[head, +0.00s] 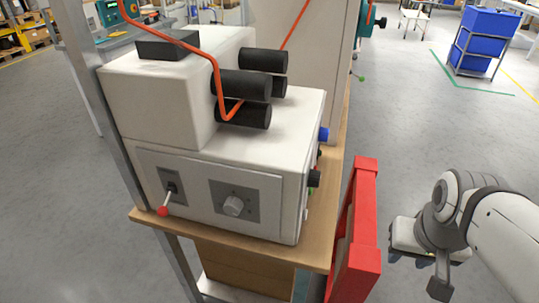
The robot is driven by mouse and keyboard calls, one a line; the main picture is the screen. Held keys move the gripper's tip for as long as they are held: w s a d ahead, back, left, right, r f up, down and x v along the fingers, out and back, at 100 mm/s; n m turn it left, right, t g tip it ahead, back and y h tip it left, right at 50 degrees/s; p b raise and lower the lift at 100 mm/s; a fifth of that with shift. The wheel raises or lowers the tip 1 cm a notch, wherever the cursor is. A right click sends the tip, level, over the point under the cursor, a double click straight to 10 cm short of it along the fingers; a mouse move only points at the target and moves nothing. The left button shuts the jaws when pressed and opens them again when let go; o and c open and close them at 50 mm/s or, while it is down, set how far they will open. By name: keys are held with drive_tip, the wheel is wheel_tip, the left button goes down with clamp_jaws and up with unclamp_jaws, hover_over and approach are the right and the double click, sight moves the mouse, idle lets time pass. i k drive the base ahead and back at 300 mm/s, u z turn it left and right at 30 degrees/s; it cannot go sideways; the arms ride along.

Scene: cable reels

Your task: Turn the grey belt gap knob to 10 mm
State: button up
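The grey knob (233,206) sits on a dark grey plate (248,201) on the front panel of a white machine. Small marks surround it, too small to read, so I cannot tell its setting. My gripper (412,262) is at the lower right, beyond the red frame and well apart from the knob. Its fingers are partly hidden and point down, so I cannot tell whether it is open or shut.
A lever with a red tip (163,210) is left of the knob. Black rollers (243,85) and an orange cable (217,75) are on top. A red frame (361,225) stands between the wooden bench (315,250) and my arm. Blue bins (484,38) stand at back right.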

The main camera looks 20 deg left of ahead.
sight(234, 205)
drive_tip(key=z, duration=0.2)
drive_tip(key=k, duration=0.7)
drive_tip(key=u, duration=0.8)
drive_tip(key=i, duration=0.5)
drive_tip(key=u, duration=0.05)
